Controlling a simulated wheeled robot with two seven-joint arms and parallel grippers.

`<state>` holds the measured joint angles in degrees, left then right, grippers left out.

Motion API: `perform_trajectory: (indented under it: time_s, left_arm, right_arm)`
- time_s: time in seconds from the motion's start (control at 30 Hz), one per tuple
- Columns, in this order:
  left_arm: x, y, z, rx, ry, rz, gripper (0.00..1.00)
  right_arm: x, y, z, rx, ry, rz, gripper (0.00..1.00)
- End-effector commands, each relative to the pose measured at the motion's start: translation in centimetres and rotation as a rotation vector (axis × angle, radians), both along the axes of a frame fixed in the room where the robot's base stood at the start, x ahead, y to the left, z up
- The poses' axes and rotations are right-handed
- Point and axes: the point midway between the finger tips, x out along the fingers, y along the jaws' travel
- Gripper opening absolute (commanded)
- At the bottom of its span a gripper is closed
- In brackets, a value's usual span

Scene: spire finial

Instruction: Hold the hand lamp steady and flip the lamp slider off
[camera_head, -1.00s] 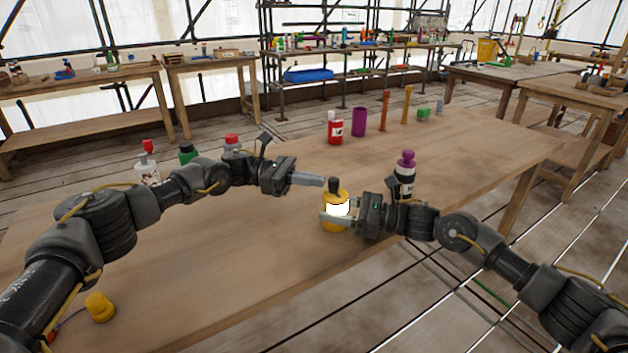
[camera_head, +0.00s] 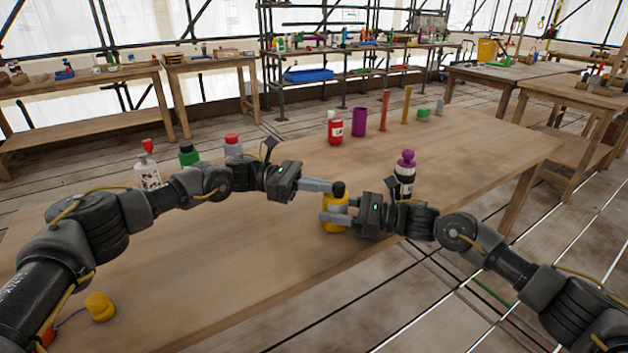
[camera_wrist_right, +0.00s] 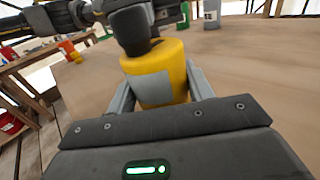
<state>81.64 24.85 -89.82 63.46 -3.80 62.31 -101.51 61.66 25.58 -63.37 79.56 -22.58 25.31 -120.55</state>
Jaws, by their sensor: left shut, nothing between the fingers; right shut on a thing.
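The hand lamp (camera_head: 334,224) is a yellow cylinder with a black top, standing upright on the table. Its window is dull grey in the right wrist view (camera_wrist_right: 153,88), with no glow. My right gripper (camera_head: 338,212) is shut around the lamp's body, one finger on each side. My left gripper (camera_head: 333,187) is shut and empty, with its fingertips at the lamp's black top. The slider itself cannot be made out, and whether the left fingertips touch the top is unclear.
A black-and-white bottle with a purple cap (camera_head: 405,175) stands close behind my right gripper. A red container (camera_head: 335,130) and a purple cylinder (camera_head: 358,121) stand farther back. Several bottles are behind my left arm. A yellow object (camera_head: 99,306) lies front left. The table's front middle is clear.

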Motion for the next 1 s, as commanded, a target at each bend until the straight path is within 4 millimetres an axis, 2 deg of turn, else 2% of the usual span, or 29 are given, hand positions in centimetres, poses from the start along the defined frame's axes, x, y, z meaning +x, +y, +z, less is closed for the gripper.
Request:
perform_trajectory:
  time_s: [0.13, 0.27, 0.7, 0.8, 1.0]
  left_arm:
    - [-0.1, 0.0, 0.0, 0.0, 0.001, -0.005, 0.0]
    - [0.2, 1.1, 0.0, 0.0, 0.001, -0.002, 0.0]
    - [2.1, 10.1, 0.0, 0.0, -0.001, 0.003, 0.0]
    - [2.4, 11.7, 0.0, 0.001, 0.001, 0.003, 0.0]
    - [2.7, 13.5, 0.0, 0.0, 0.0, 0.0, 0.0]
  right_arm:
    - [0.0, 0.1, 0.0, -0.001, 0.001, -0.001, 0.26]
    - [0.0, 0.0, 0.0, -0.001, 0.001, -0.001, 0.26]
    - [0.0, 0.0, 0.0, 0.0, 0.0, 0.0, 0.26]
    - [0.0, 0.0, 0.0, 0.0, 0.0, 0.0, 0.26]
    - [0.0, 0.0, 0.0, 0.0, 0.0, 0.0, 0.26]
